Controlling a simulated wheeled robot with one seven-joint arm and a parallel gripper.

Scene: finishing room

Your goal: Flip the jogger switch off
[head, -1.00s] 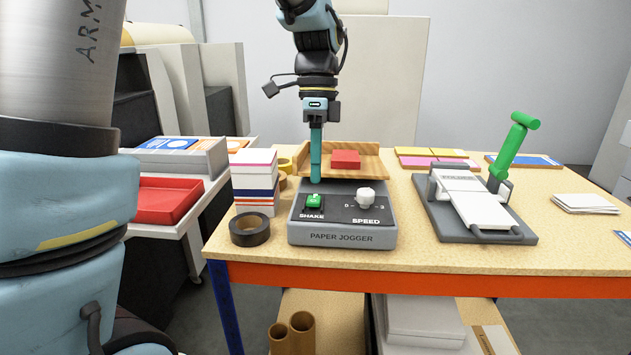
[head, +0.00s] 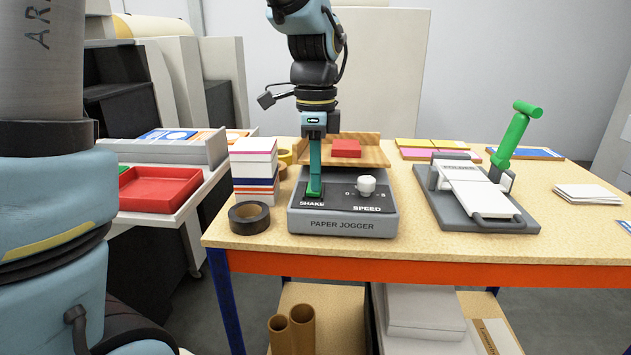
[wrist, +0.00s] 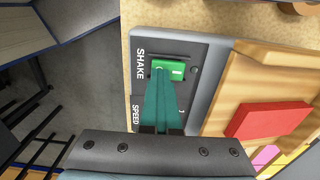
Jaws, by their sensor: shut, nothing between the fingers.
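The paper jogger (head: 340,224) is a grey box with a dark top panel on the front of the wooden table. Its green SHAKE switch (wrist: 175,71) shows in the wrist view, lit or bright green in a dark frame. My gripper (head: 314,192) is shut and empty, pointing down with its teal fingertips at the switch, which they partly cover in the head view. In the wrist view the fingertips (wrist: 162,78) overlap the switch's left part; they look to be touching it or just above it. Which way the switch is tipped is hard to tell.
The white SPEED knob (head: 366,185) is right of the switch. A wooden tray (head: 372,153) with a red block (head: 346,148) is behind. Black tape (head: 249,217) and a box stack (head: 254,170) stand left. A green-handled press (head: 476,196) stands right.

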